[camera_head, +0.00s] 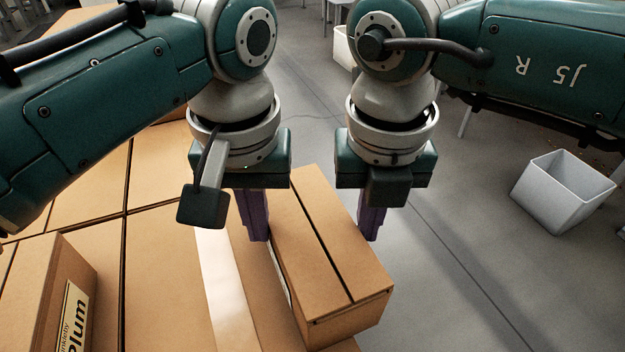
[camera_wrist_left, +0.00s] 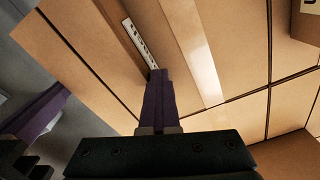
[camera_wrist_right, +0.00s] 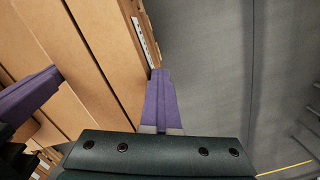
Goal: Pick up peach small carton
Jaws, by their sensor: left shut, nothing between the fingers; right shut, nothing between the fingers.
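A small brown carton (camera_head: 330,262) lies between my two grippers, on top of larger brown boxes. It also shows in the left wrist view (camera_wrist_left: 75,45) and the right wrist view (camera_wrist_right: 100,35). Its side labels appear only as thin slanted strips, so I cannot read whether it is peach. My left gripper (camera_head: 256,238) is shut, with its purple fingers beside the carton's left side. My right gripper (camera_head: 369,238) is shut beside its right side. I cannot tell whether either touches it.
A second carton (camera_head: 50,290), labelled "plum", stands at the lower left on the stacked boxes (camera_head: 160,225). A light grey bin (camera_head: 560,200) stands on the floor at the right.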

